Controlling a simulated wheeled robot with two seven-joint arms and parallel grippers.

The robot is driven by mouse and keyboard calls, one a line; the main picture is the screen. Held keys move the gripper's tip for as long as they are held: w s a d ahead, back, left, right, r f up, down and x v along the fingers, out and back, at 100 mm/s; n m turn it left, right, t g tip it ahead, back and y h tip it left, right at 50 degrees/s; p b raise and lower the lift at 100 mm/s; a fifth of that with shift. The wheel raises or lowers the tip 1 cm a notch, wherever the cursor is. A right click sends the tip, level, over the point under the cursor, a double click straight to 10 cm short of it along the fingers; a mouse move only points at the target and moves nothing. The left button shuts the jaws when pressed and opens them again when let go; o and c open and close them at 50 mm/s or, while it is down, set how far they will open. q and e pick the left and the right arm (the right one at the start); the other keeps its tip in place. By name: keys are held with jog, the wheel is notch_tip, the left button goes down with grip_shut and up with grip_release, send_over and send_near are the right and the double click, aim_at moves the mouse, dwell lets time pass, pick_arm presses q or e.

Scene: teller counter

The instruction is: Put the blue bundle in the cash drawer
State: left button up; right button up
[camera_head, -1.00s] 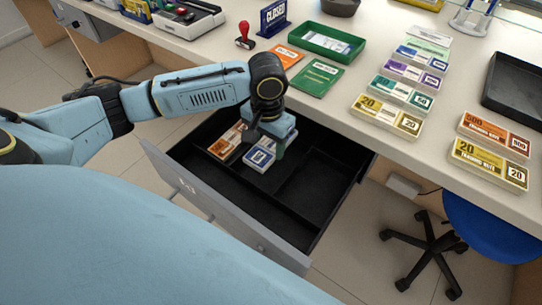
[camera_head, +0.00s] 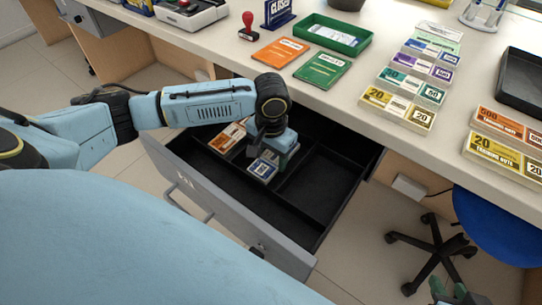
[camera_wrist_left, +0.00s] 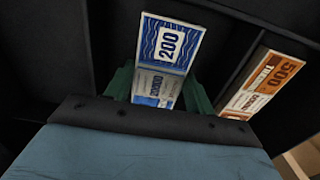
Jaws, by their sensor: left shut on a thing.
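The blue bundle (camera_head: 262,169), marked 200, is inside the open cash drawer (camera_head: 318,188), in a compartment toward its left part. My left gripper (camera_head: 274,148) reaches down into the drawer and is shut on it. In the left wrist view the blue bundle (camera_wrist_left: 172,45) sits between the green fingers of the left gripper (camera_wrist_left: 158,90). I cannot tell whether its underside touches the drawer floor. My right gripper (camera_head: 452,292) shows only partly at the bottom right edge, away from the drawer; its finger opening is unclear.
An orange 500 bundle (camera_head: 228,137) lies in the neighbouring compartment, also in the left wrist view (camera_wrist_left: 265,80). Compartments to the right are empty. The counter above holds several bundles, a green tray (camera_head: 334,36) and two booklets. A blue chair (camera_head: 490,235) stands right.

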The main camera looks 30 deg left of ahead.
pick_arm(q)
jog(key=shift+f, duration=0.1)
jog(key=o, duration=1.1)
pick_arm(e)
jog(key=shift+s+d+f+g, duration=0.15)
jog(key=shift+s+f+g, duration=0.15)
jog(key=shift+s, duration=0.05)
